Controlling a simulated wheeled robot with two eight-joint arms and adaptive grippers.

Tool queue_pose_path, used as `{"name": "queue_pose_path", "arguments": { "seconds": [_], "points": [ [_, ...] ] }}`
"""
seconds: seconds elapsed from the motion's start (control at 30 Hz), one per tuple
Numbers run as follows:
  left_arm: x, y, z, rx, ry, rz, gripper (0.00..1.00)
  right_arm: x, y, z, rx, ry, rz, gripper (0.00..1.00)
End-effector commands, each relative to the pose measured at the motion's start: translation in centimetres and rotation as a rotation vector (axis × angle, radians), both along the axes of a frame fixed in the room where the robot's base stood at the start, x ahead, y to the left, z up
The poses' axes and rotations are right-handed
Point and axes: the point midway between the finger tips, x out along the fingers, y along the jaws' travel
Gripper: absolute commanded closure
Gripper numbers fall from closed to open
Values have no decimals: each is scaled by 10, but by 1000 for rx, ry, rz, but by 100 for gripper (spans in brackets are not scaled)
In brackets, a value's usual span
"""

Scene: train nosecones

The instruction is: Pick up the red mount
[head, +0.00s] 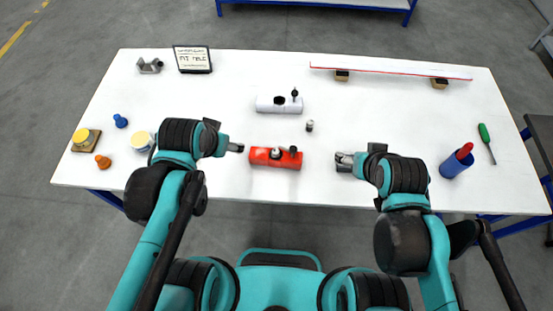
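The red mount (262,158) is a red block with dark and metallic fittings on top. It lies near the front edge of the white table, between my two grippers. My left gripper (238,148) is just left of the red mount, apart from it and pointing at it. My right gripper (341,161) is to the right of the mount with a clear gap. Both grippers are small in the view, and the left finger gap cannot be made out. The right fingers look parted with nothing clearly between them.
A white mount (268,104) and a small metal cylinder (310,126) stand behind the red mount. A blue cup (453,166) with a red item and a green screwdriver (486,142) are at right. A long board (390,67) spans the back right. Several small parts lie at left.

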Motion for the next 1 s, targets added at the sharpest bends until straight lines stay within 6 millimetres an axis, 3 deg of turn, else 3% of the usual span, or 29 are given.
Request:
{"name": "queue_pose_path", "arguments": {
  "seconds": [0.03,0.27,0.5,0.7,1.0],
  "points": [
    [14,-7,-12,40,33,-83,28,0,0,-13,0,0,0,28],
    [65,-38,-66,220,201,-532,28,0,0,-44,0,0,0,28],
    [110,-76,-148,343,349,-1012,28,0,0,-73,0,0,0,28],
    [127,-98,-201,385,416,-1284,28,1,0,-87,0,0,0,28],
    [130,-103,-234,392,433,-1366,28,1,0,-94,0,0,0,28]
  ]
}}
